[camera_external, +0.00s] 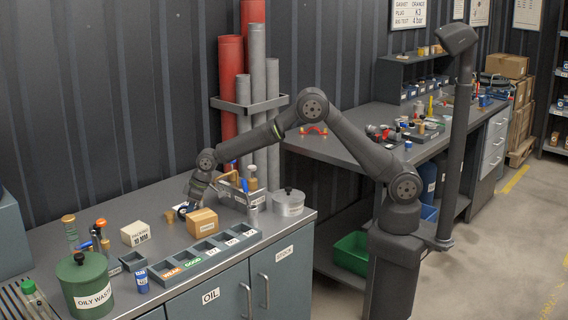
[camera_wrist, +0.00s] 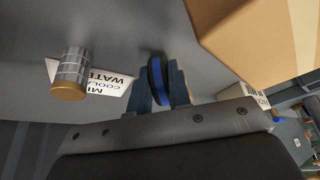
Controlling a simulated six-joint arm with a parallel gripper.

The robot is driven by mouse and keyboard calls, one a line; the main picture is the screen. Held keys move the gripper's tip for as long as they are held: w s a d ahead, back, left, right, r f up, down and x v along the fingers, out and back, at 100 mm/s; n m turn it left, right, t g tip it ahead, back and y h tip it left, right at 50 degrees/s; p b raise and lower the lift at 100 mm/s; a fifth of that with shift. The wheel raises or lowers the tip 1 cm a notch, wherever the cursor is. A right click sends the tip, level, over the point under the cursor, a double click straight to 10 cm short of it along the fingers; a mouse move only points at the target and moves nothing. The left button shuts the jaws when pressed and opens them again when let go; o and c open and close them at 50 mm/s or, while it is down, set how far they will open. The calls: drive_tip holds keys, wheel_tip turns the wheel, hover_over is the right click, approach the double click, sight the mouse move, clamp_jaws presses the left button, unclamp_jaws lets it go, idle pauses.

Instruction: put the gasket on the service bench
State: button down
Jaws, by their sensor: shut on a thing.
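My gripper (camera_external: 190,206) is low over the near grey bench (camera_external: 75,215), beside a tan box (camera_external: 202,221). In the wrist view my gripper (camera_wrist: 160,85) is shut on a blue ring (camera_wrist: 157,79) with a dark edge. The ring is seen edge-on between the fingers, close to the bench top. I cannot tell from its look whether it is the gasket. A second bench (camera_external: 345,153) stands farther right with pump parts on it. A wall card (camera_external: 408,14) reads gasket orange.
A row of labelled bins (camera_external: 205,252) lies along the near bench's front. A green oily waste can (camera_external: 85,285), a white packing box (camera_external: 139,233) and a metal pot (camera_external: 288,202) stand around. A brass-ended cylinder (camera_wrist: 72,73) and a printed card (camera_wrist: 108,82) lie left of the fingers.

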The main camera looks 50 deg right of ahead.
sight(186, 206)
drive_tip(key=shift+r, duration=0.1)
drive_tip(key=shift+r, duration=0.6)
wheel_tip(186, 206, up, 3)
drive_tip(key=shift+f, duration=0.1)
drive_tip(key=w+d+r, duration=0.2)
drive_tip(key=d+r, duration=0.5)
drive_tip(key=d, duration=0.5)
drive_tip(key=w+d+f+m+t+h, duration=0.1)
drive_tip(key=w+d+m, duration=0.15)
drive_tip(key=d, duration=0.65)
drive_tip(key=w+d+m+h, duration=0.1)
drive_tip(key=w+d+m, duration=0.15)
drive_tip(key=d, duration=0.55)
drive_tip(key=s+d+f+m, duration=0.2)
drive_tip(key=s+d+f, duration=0.5)
drive_tip(key=d+f, duration=0.3)
drive_tip(key=s+d+f+m+h, duration=0.1)
drive_tip(key=s+d+f+m, duration=0.1)
drive_tip(key=s+d+f, duration=0.6)
wheel_tip(186, 206, down, 2)
drive_tip(key=shift+s+d+f, duration=0.15)
drive_tip(key=shift+s+d, duration=0.1)
drive_tip(key=shift+d, duration=0.65)
